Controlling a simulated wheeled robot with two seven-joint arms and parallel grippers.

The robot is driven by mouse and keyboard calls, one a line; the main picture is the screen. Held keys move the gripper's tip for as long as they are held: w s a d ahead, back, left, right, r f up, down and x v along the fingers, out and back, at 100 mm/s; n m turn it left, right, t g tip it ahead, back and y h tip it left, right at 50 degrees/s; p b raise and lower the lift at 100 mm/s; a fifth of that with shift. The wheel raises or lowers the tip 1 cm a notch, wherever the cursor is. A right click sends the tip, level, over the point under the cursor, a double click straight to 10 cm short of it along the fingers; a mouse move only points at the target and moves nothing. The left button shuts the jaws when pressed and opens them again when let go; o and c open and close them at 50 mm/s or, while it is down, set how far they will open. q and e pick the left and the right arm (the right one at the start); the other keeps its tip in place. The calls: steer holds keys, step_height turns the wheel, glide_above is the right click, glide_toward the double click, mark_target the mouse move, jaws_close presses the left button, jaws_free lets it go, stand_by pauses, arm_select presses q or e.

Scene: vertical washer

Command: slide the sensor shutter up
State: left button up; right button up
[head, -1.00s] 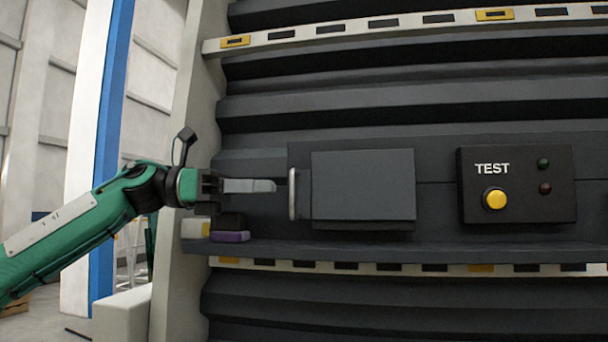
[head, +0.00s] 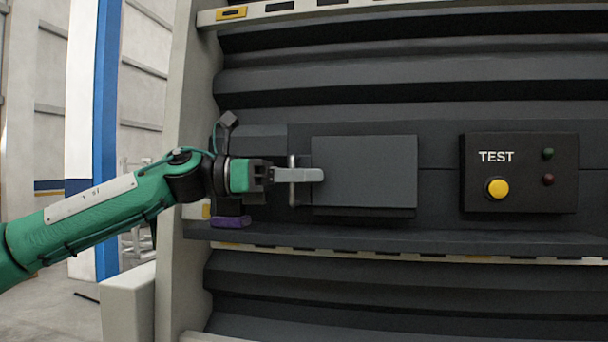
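The sensor shutter is a dark grey rectangular plate (head: 364,172) on the machine's front, in the middle of the head view. A light vertical bar handle (head: 292,192) stands at its left edge. My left gripper (head: 312,175) reaches in from the left with its fingers across the upper part of the handle, tips at the plate's left edge. The fingers overlap in this view, so I cannot tell whether they are open or closed around the bar. My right gripper is not in view.
A black TEST box (head: 520,172) with a yellow button (head: 497,188) and two small lamps is to the right. A ledge (head: 450,240) runs below the shutter. A small purple block (head: 231,221) sits under my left gripper. A pale post (head: 180,110) stands at left.

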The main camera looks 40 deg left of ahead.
arm_select(q)
jaws_close()
step_height(320, 180, up, 12)
steer(key=p, duration=0.4)
steer(key=shift+f, duration=0.15)
steer(key=shift+o, duration=1.5)
jaws_free()
steer(key=shift+f, duration=0.1)
